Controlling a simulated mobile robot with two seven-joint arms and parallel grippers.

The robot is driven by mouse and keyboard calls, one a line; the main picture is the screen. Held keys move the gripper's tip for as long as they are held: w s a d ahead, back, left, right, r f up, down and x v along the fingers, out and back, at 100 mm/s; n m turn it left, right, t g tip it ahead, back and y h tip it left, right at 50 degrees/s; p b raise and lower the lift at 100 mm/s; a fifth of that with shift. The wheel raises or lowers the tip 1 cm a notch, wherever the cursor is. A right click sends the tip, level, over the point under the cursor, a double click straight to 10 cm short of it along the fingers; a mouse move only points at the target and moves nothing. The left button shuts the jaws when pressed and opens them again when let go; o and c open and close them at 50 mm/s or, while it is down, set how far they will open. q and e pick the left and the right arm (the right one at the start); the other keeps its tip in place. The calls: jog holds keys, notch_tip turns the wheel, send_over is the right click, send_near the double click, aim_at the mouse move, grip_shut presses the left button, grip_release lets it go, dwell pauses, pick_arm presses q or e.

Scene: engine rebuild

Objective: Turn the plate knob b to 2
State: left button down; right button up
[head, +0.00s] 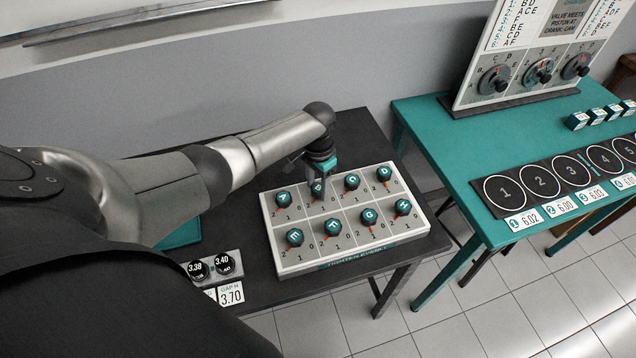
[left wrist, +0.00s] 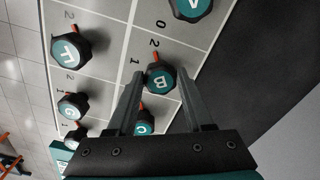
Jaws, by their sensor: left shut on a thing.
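The plate knob B (left wrist: 160,78), a dark knob with a teal top, stands on the light knob plate (head: 385,250). It also shows in the head view (head: 317,189), partly covered by my left gripper. In the left wrist view my left gripper (left wrist: 161,85) has one finger on each side of knob B and is shut on it. Its orange pointer sticks out toward the printed 2, with the 1 off to the side. I cannot tell if it is exactly lined up. Knob B's own 0 is hidden. My right gripper is not in view.
Knobs A (head: 283,199) and C (head: 351,181) flank knob B, and knob F (head: 332,228) is in front of it. The plate lies on a black table (head: 350,125). A teal table (head: 440,135) stands at right, beyond a gap.

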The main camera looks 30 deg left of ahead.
aim_at(318, 188)
pick_arm(q)
jog(key=shift+w+m, duration=0.1)
jog(key=shift+m, duration=0.5)
jog(key=shift+c, duration=1.5)
grip_release()
jog(key=shift+r, duration=0.1)
notch_tip(318, 188, up, 15)
jog(key=p, duration=0.1)
jog(key=shift+p, duration=0.4)
